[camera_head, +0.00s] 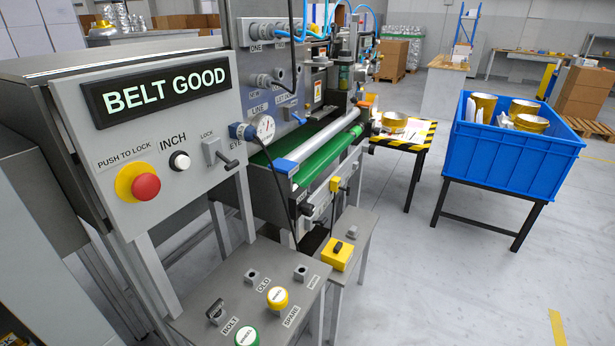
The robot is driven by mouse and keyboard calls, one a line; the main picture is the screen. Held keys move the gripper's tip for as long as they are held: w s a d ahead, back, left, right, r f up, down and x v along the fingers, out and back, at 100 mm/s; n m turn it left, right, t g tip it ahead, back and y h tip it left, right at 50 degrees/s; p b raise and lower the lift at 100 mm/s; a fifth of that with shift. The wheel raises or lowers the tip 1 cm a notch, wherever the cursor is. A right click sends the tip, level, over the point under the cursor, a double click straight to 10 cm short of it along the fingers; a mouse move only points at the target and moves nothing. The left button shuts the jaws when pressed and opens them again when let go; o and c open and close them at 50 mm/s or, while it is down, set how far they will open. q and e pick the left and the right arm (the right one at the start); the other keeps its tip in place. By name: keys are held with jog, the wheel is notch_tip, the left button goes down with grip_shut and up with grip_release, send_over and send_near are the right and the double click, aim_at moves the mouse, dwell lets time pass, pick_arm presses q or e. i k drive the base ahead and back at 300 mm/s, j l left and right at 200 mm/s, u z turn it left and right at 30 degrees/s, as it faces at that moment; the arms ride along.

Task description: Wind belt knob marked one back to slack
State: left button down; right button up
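The knob above the label ONE (257,31) is a grey knob on the upper part of the grey machine panel (262,62). It sits at the left of a row, with another grey knob to its right, partly crossed by a black cable. Its turn position is too small to read. The green belt (325,147) runs along the machine's side below, next to a silver roller. The display (160,90) at the left reads BELT GOOD in bright letters on black. Neither of my grippers shows in this view.
A control box with a red push button (146,187), white INCH button (180,161) and LOCK lever (227,160) stands at the front left. A grey stand (235,300) holds labelled posts and caps. A blue crate (508,150) stands right. Floor is clear front right.

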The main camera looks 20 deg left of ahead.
aim_at(308, 209)
jog(key=i+l+u, duration=0.15)
jog(key=i+u, duration=0.3)
jog(key=i+l+u, duration=0.25)
jog(key=u, duration=0.15)
jog(key=i+l+u, duration=0.65)
jog(key=l+u, duration=0.25)
jog(key=i+l+u, duration=0.15)
jog(key=l+u, duration=0.25)
jog(key=l, duration=0.15)
jog(key=i+l+u, duration=0.1)
jog(key=l+u, duration=0.35)
jog(key=l, duration=0.1)
